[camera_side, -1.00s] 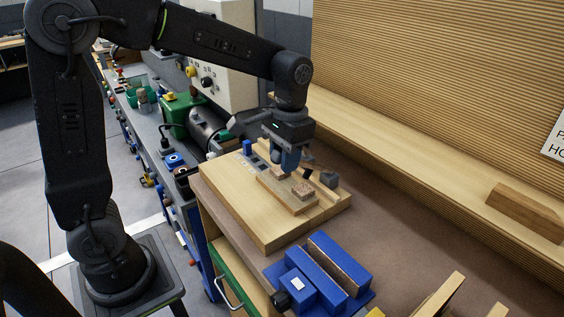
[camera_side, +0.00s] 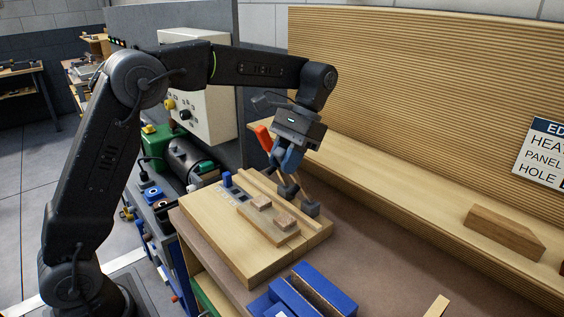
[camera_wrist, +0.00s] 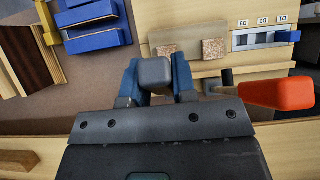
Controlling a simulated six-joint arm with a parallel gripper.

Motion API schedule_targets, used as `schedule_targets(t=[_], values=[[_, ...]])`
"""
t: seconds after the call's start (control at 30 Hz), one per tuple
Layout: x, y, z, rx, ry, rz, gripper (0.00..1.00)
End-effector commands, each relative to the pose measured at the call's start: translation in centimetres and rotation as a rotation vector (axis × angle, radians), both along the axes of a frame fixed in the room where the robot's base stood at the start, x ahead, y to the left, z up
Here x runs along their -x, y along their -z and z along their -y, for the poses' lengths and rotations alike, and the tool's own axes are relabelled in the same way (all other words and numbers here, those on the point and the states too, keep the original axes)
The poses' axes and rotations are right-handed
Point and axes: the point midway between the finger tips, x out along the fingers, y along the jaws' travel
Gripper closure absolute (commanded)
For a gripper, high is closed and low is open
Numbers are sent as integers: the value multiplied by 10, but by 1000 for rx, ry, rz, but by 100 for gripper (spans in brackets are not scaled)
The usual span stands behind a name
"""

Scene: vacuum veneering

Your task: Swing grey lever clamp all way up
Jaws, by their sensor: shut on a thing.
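My gripper (camera_wrist: 155,82) has its two blue fingers closed on either side of a grey block, the end of the grey lever clamp (camera_wrist: 155,72). In the side view my gripper (camera_side: 286,164) is tilted above the back right of the wooden board (camera_side: 232,240). The fingers largely hide the held lever end there, so its exact angle is hard to tell. An orange lever handle (camera_side: 264,138) stands up just left of my gripper and also shows at the right in the wrist view (camera_wrist: 277,93).
Two small cork-topped blocks (camera_side: 285,222) sit on the board. A blue vise-like fixture (camera_side: 310,290) is in front. A loose wooden block (camera_side: 504,232) lies on the ledge at right. Dark grey pieces (camera_side: 310,209) stand at the board's right edge.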

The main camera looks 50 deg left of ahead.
Motion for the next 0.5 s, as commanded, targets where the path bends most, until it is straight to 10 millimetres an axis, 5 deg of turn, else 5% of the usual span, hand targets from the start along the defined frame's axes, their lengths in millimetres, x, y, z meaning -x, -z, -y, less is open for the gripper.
schedule_targets(t=[0.27,0.3,0.5], values=[[0,0,0,1,-1,3,100],[0,0,0,1,-1,3,72],[0,0,0,1,-1,2,53]])
